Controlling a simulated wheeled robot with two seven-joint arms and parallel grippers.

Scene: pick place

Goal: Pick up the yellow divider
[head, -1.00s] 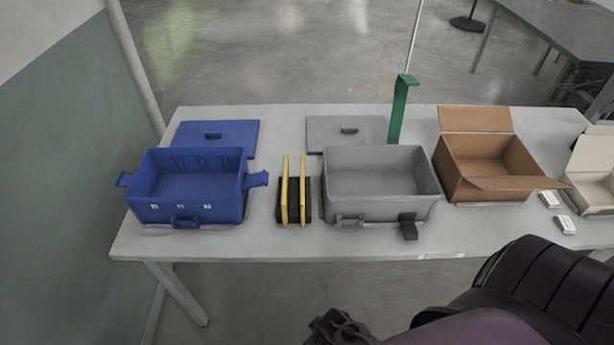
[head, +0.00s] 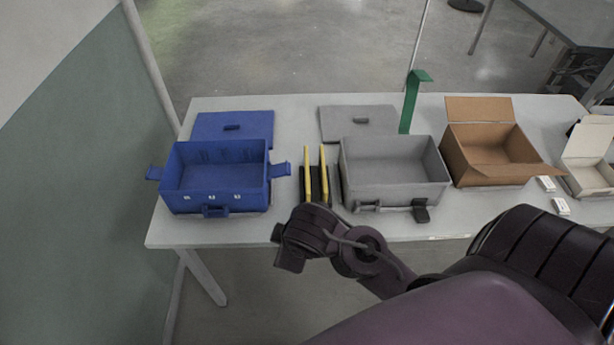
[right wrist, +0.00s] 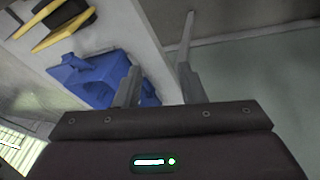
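Two yellow dividers stand upright side by side in a black holder (head: 316,198), between the blue box and the grey box. The left divider (head: 307,168) and the right divider (head: 323,170) show in the head view. In the right wrist view a yellow divider (right wrist: 60,33) shows at the upper left. My right gripper (right wrist: 160,82) has its two fingers apart with nothing between them. In the head view the right arm's wrist is in front of the table's front edge, near the holder; its fingers are not clear there. My left gripper is not in view.
The blue box (head: 215,203) stands left of the holder and the grey box (head: 390,196) right of it, with their lids behind. A green upright piece (head: 411,105) and an open cardboard box (head: 482,174) stand farther right on the table (head: 170,232).

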